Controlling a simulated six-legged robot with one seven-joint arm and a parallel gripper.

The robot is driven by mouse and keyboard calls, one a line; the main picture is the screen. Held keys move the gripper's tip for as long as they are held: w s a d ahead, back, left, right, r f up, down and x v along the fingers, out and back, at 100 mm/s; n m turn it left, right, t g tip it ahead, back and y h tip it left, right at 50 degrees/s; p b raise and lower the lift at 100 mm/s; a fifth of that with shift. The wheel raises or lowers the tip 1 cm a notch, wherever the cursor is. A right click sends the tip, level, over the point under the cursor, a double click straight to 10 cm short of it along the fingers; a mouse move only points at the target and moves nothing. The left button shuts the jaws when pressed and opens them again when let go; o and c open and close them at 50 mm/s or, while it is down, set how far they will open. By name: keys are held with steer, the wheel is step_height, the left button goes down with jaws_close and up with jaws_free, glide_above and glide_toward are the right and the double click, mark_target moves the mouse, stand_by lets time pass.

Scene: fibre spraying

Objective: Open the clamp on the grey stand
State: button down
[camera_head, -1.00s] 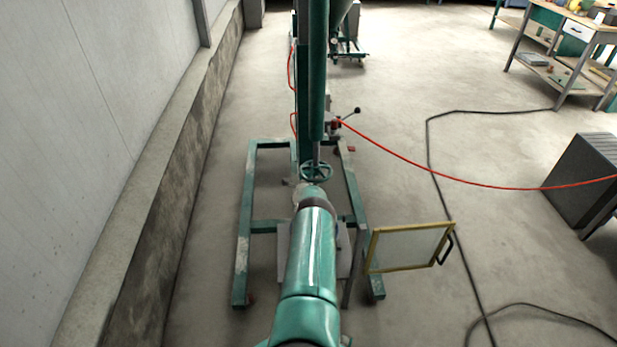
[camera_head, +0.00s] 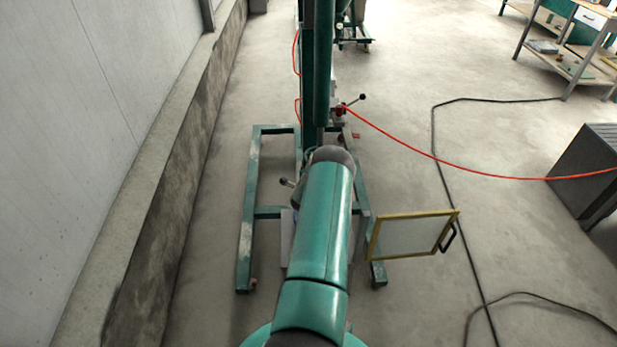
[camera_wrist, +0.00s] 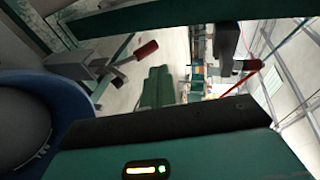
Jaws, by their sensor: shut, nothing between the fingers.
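In the wrist view, a clamp-like mechanism (camera_wrist: 88,60) of grey metal has a handle with a red grip (camera_wrist: 146,50) angled up to the right. Its jaws are not clear, so I cannot tell whether it is open. Dark grey framing next to it may belong to the stand. My gripper (camera_wrist: 175,118) fills the bottom of the wrist view as a green housing with a black edge. It is shut and empty; its fingertips are not clearly visible. The handle is beyond the housing, apart from it in the picture. In the head view my green arm hides the gripper and clamp.
A blue round part (camera_wrist: 45,100) fills the wrist view's left. A red hose (camera_head: 440,162) and black cable (camera_head: 437,135) cross the floor.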

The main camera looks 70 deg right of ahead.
steer(key=v, duration=0.3)
steer(key=shift+s+a, duration=0.1)
steer(key=shift+a, duration=0.1)
stand_by(0.4)
